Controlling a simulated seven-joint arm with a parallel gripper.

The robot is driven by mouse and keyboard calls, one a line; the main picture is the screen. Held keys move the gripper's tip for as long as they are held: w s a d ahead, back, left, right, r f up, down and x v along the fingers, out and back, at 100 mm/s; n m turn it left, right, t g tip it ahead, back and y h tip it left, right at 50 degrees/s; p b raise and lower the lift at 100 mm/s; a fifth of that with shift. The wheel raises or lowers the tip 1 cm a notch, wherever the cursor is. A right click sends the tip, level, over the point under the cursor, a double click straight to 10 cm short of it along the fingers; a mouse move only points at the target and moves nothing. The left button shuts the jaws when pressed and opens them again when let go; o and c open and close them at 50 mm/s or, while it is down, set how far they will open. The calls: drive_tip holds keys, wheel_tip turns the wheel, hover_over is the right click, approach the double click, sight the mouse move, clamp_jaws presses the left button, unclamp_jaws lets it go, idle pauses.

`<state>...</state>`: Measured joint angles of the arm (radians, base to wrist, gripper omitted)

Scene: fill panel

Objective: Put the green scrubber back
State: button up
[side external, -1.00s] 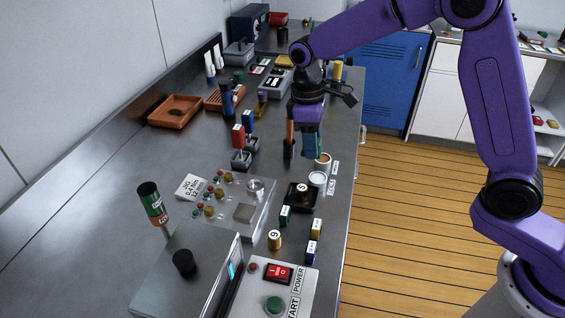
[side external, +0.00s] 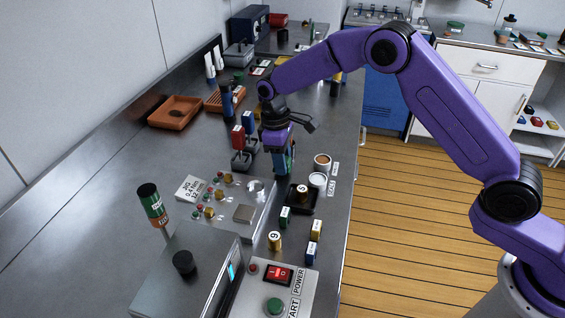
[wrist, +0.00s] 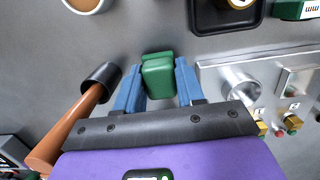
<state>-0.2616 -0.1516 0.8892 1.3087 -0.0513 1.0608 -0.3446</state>
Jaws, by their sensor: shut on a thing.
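A green block (wrist: 158,78), which appears to be the green scrubber, sits between the two blue fingers of my gripper (wrist: 158,72). My gripper is shut on it, and the block sticks out past the fingertips. In the side external view my gripper (side external: 281,170) points down over the bench, close to the metal fixture plate (side external: 232,212) and behind the black tray (side external: 314,204). The block is mostly hidden by the fingers there, and its height above the bench is hard to tell.
An orange-handled, black-headed tool (wrist: 76,122) is close left of the fingers in the wrist view. A cup (side external: 322,161), a white round lid (side external: 317,180) and red and blue handled levers (side external: 239,137) stand nearby.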

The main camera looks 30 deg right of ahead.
drive_tip(key=shift+f, duration=0.6)
drive_tip(key=shift+f, duration=0.1)
drive_tip(key=o, duration=1)
drive_tip(key=r, duration=0.8)
drive_tip(key=w+a+r, duration=0.1)
drive_tip(key=r, duration=0.3)
drive_tip(key=shift+r, duration=0.1)
